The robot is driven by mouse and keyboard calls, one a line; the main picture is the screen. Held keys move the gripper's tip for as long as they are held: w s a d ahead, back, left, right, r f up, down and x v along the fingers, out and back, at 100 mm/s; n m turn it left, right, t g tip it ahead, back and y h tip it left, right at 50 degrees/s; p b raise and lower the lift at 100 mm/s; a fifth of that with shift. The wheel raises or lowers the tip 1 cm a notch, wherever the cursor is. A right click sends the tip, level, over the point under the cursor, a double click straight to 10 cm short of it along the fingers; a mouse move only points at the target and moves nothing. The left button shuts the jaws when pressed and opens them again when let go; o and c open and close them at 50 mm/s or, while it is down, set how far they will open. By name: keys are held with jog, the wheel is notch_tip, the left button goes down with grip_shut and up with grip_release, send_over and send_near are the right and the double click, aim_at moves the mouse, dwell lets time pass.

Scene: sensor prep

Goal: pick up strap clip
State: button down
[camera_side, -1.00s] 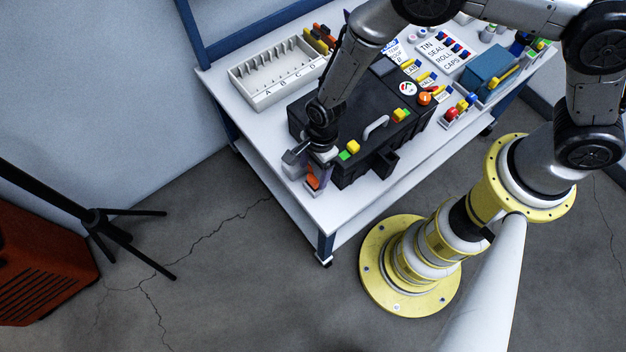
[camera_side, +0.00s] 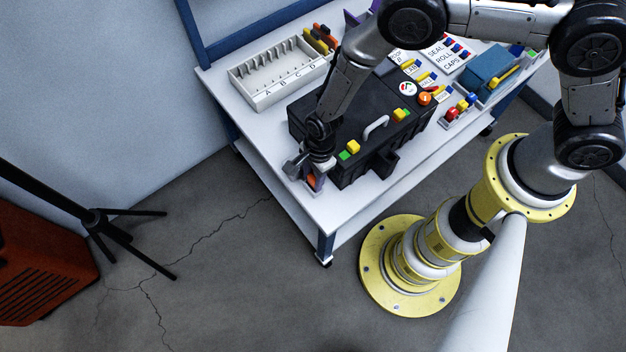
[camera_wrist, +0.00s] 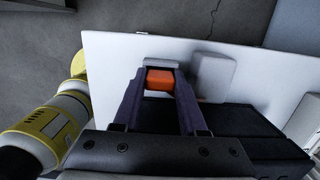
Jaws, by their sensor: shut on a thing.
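The strap clip appears to be the small orange piece (camera_side: 311,181) at the near left end of the white table, beside the black case. In the wrist view the orange piece (camera_wrist: 160,79) sits between my two dark fingertips. My gripper (camera_side: 315,177) points down at it, and it also shows in the wrist view (camera_wrist: 159,82) with its fingers on both sides of the piece. It is shut on the orange piece. The fingers hide part of the piece in the side view. I cannot tell whether it is off the table.
The black case (camera_side: 368,118) stands close beside my gripper. A grey-white block (camera_wrist: 212,76) is right next to the fingers. A white lettered tray (camera_side: 262,98) is at the back left. The table's near corner (camera_side: 330,215) is bare.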

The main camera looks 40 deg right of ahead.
aim_at(313, 178)
notch_tip(313, 178, up, 17)
dwell(1.0)
jog(key=shift+f, duration=0.1)
jog(key=shift+w+d+f, duration=0.3)
jog(key=shift+d+f, duration=0.05)
jog(key=shift+d, duration=1.4)
jog(key=shift+w+d+f, duration=0.25)
jog(key=shift+d+f, duration=0.1)
jog(key=shift+d, duration=1.4)
jog(key=shift+w+d+f, duration=0.3)
jog(key=shift+d+f, duration=0.05)
jog(key=shift+d, duration=1.4)
jog(key=shift+w+d, duration=0.3)
jog(key=shift+d, duration=1.45)
jog(key=shift+w+d, duration=0.3)
jog(key=shift+d, duration=1.45)
jog(key=shift+w+d, duration=0.3)
jog(key=shift+d, duration=1.45)
jog(key=shift+d, duration=0.1)
